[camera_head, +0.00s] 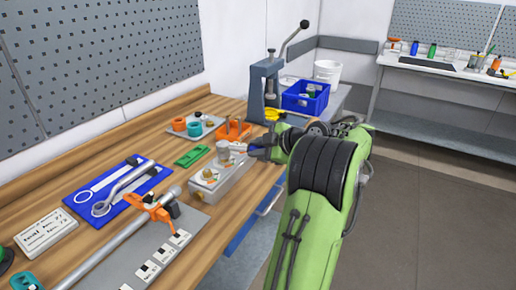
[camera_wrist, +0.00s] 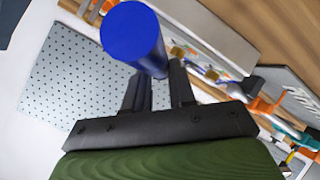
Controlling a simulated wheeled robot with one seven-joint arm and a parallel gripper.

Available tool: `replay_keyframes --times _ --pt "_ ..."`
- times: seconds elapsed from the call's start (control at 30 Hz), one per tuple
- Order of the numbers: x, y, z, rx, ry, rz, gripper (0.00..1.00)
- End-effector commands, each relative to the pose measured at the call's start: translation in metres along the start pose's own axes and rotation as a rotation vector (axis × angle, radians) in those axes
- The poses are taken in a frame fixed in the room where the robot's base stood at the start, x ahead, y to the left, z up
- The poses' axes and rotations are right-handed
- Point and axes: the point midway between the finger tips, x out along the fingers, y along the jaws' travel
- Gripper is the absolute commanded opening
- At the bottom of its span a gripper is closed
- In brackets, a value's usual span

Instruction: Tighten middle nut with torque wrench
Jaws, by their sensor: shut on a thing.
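My gripper (camera_head: 262,148) is at the far end of a pale metal block (camera_head: 212,187) on the wooden bench. In the wrist view my gripper (camera_wrist: 163,82) is shut on a blue cylindrical handle (camera_wrist: 135,35), which looks like the torque wrench's handle. The handle's end faces the wrist camera. In the head view the tool reaches left from my gripper toward a grey cylindrical piece (camera_head: 223,150) above the block. A round fitting (camera_head: 209,175) shows on the block's top. The middle nut cannot be made out clearly, and the wrench's contact with it cannot be told.
A blue mat (camera_head: 125,186) with a wrench lies left on the bench. A grey press (camera_head: 265,85) and a blue bin (camera_head: 305,98) stand behind. A green piece (camera_head: 193,156) lies beside the block.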

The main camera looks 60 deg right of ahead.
Motion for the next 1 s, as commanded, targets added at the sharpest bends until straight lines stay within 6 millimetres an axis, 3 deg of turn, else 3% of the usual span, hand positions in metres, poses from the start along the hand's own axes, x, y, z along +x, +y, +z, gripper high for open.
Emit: replay_keyframes --times 1.0 --pt "0.0074 -0.0090 0.0087 -0.002 0.001 0.001 0.00"
